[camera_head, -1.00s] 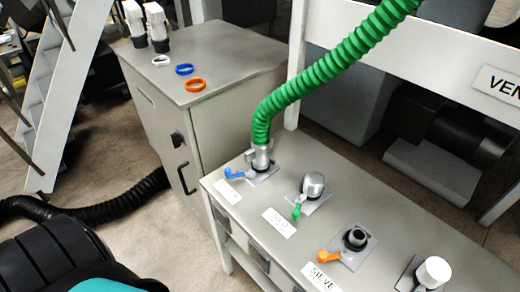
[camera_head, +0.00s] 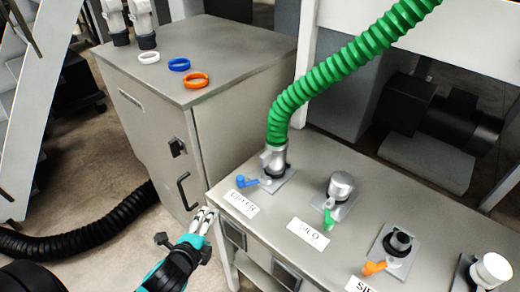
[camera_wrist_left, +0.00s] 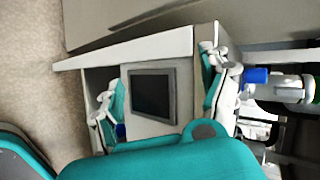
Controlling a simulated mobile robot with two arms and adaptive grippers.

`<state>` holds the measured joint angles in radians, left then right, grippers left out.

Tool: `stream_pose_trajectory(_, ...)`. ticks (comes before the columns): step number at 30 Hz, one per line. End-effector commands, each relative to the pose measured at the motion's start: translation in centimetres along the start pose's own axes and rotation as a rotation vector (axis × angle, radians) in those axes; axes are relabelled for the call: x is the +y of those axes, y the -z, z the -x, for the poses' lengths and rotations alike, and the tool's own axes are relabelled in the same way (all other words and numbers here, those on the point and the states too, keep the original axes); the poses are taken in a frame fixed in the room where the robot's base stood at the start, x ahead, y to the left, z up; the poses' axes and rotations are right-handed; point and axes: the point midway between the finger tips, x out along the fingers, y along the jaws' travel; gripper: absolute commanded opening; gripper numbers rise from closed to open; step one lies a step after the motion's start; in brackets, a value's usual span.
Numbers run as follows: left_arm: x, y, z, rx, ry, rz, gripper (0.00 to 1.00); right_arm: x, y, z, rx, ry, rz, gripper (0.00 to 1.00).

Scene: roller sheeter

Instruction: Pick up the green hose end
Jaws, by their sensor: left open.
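The green hose (camera_head: 340,72) hangs from the upper right. Its end (camera_head: 274,157) has a metal coupling and sits upright on the leftmost port of the bench, beside a blue lever (camera_head: 246,181). My left gripper (camera_head: 205,218) is at the bench's left front corner, below and left of the hose end and apart from it. In the left wrist view its two fingers are spread with nothing held between them (camera_wrist_left: 160,90). That view also shows the metal coupling (camera_wrist_left: 290,88) and blue lever (camera_wrist_left: 257,75) at the right edge, beyond the fingers. My right gripper is not in view.
The bench (camera_head: 290,222) carries a capped port (camera_head: 340,186) with a green lever, an open port (camera_head: 399,242) with an orange lever, and a white-capped port (camera_head: 490,270). A cabinet (camera_head: 235,50) with coloured rings stands behind left. A black hose (camera_head: 80,238) lies on the floor.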

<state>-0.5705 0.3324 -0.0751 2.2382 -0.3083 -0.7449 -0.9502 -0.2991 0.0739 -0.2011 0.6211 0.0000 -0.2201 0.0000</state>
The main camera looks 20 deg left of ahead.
Motion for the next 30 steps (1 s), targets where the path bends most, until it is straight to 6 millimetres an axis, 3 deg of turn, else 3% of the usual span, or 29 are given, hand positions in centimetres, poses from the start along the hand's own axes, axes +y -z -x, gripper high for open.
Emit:
stream_pose_trajectory(2,-2.5,0.1,1.4,0.003,0.067,-0.087,0.79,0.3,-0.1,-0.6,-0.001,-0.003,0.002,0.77)
stream_pose_trajectory(9,-8.4,1.2,2.2,0.023,0.399,-0.777,0.79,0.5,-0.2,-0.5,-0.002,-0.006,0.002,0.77)
stream_pose_trajectory(16,-11.7,4.4,4.8,-0.028,0.733,-1.414,0.79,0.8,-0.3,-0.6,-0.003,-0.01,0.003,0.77)
stream_pose_trajectory(19,-12.0,5.2,5.5,-0.049,0.811,-1.548,0.79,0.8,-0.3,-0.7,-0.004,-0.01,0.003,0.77)
stream_pose_trajectory(23,-12.6,5.8,5.4,-0.063,0.846,-1.602,0.79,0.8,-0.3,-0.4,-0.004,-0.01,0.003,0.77)
stream_pose_trajectory(30,-14.7,7.6,2.7,-0.065,0.847,-1.6,0.79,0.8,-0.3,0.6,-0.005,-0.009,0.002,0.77)
